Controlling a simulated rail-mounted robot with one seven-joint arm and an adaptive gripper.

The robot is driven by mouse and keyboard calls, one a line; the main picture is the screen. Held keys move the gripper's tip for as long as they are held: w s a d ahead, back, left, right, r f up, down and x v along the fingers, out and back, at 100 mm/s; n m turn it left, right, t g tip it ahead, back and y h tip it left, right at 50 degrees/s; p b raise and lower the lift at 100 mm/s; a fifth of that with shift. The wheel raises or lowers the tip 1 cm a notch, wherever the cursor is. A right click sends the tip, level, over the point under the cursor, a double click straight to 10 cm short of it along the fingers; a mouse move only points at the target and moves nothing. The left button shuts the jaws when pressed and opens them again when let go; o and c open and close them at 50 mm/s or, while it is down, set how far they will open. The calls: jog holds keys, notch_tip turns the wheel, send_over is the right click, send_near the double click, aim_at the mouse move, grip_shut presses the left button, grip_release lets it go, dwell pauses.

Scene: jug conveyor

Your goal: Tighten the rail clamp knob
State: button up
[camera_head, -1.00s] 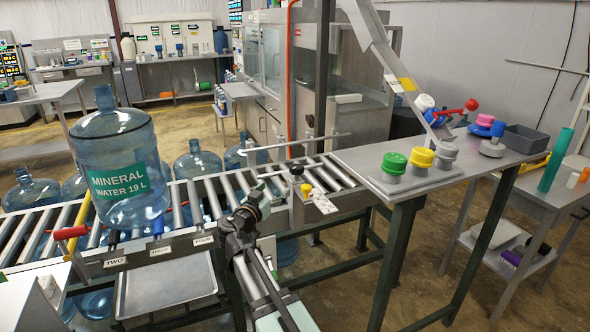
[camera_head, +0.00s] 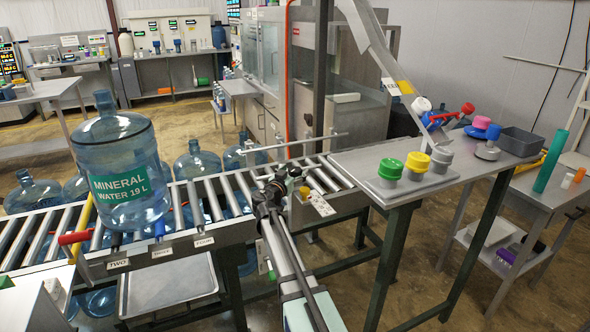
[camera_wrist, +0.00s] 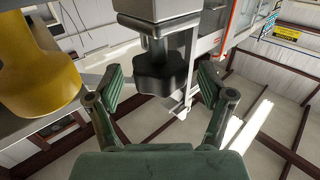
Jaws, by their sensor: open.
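A black lobed knob (camera_wrist: 160,74) hangs on a short stem below a grey metal block (camera_wrist: 158,10) in the wrist view. I take it to be the rail clamp knob. My gripper (camera_wrist: 161,88) is open, with one green-padded finger on each side of the knob. I see gaps between the pads and the knob, so it is not gripped. In the head view my gripper (camera_head: 278,186) is at the conveyor's near rail, just left of a small yellow-topped part (camera_head: 305,191). I cannot make out the clamp knob clearly there.
A large yellow part (camera_wrist: 38,60) stands close left of my fingers in the wrist view. A water jug (camera_head: 120,165) stands on the rollers at left. A bench (camera_head: 440,155) with green, yellow and grey caps is at right. A metal bar (camera_head: 292,146) crosses above the rollers.

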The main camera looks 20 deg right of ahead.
jog(key=shift+w+d, duration=0.2)
jog(key=shift+d, duration=0.1)
jog(key=shift+c, duration=0.3)
jog(key=c, duration=1.1)
